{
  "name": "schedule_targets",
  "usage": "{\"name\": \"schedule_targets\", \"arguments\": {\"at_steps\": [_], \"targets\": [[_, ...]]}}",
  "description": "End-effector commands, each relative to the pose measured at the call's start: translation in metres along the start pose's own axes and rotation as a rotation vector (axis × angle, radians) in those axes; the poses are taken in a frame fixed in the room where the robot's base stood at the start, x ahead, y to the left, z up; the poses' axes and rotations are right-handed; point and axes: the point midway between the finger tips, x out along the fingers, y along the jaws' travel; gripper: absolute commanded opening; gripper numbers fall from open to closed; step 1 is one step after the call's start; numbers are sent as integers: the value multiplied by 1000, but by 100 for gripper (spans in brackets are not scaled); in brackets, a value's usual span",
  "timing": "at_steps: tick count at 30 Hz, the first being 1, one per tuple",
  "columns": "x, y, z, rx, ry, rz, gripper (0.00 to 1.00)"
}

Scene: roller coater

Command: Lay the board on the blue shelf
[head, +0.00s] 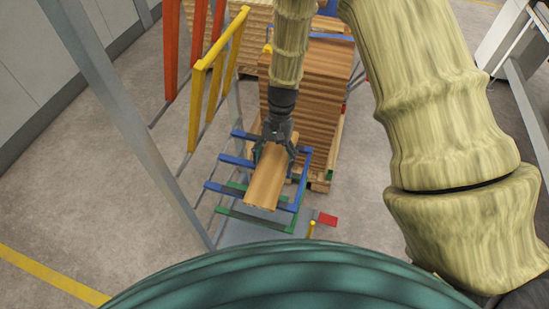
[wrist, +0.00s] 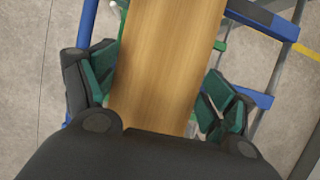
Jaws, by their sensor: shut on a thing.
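The board (head: 264,185) is a light wooden plank, lying roughly flat and pointing toward the robot's body. My gripper (head: 274,150) is shut on its far part, with a finger at each long edge. In the wrist view the board (wrist: 160,62) runs between the dark green finger pads of my gripper (wrist: 155,97). The blue shelf (head: 304,172) is a frame of blue bars beneath the board, its prongs (head: 222,187) showing at the left. It also shows in the wrist view (wrist: 88,22). I cannot tell whether the board touches the bars.
A green shelf (head: 255,220) lies just below the blue one. Yellow (head: 194,110) and red (head: 171,50) racks stand at the back left. A tall stack of boards (head: 312,90) stands behind the shelf. A grey post (head: 125,120) rises at the left. Left floor is clear.

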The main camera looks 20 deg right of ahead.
Motion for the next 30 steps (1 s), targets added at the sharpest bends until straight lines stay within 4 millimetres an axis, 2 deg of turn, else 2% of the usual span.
{"name": "schedule_targets", "arguments": {"at_steps": [14,15,16,17,30], "targets": [[8,0,-3,1,-1,0,50],[7,1,-3,1,0,0,92],[7,1,-3,1,0,0,97],[7,1,-3,1,0,0,100],[4,1,-2,1,0,0,100]]}}
